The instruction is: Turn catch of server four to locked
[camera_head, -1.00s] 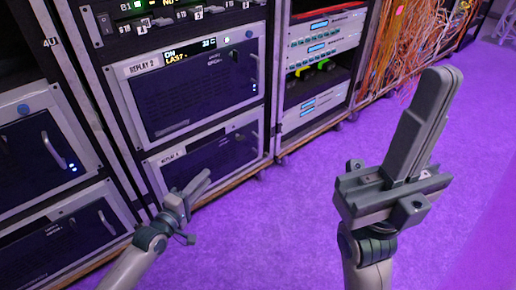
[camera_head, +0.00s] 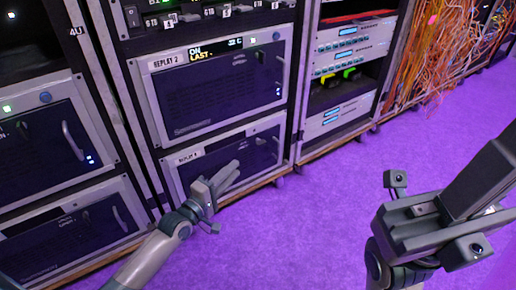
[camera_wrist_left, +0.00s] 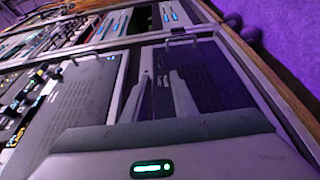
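Server four, labelled REPLAY 4 (camera_head: 190,157), is the dark lower unit with a grey frame in the middle rack. A small dark fitting (camera_head: 260,142) sits near its upper right, perhaps the catch; its setting is too small to read. My left gripper (camera_head: 236,170) is in front of this unit, fingers pointing right and up across its face. In the left wrist view the two fingers (camera_wrist_left: 158,85) stand apart with nothing between them, over a dark panel with a handle (camera_wrist_left: 182,41). My right gripper (camera_head: 497,170) is at the right, fingers together, tips cut off by the frame.
Server REPLAY 2 (camera_head: 215,85) sits directly above, with a lit display. More servers (camera_head: 50,150) stand in the left rack. A rack with patch units (camera_head: 345,70) and hanging orange cables (camera_head: 425,50) are farther right. Purple floor (camera_head: 310,220) is clear.

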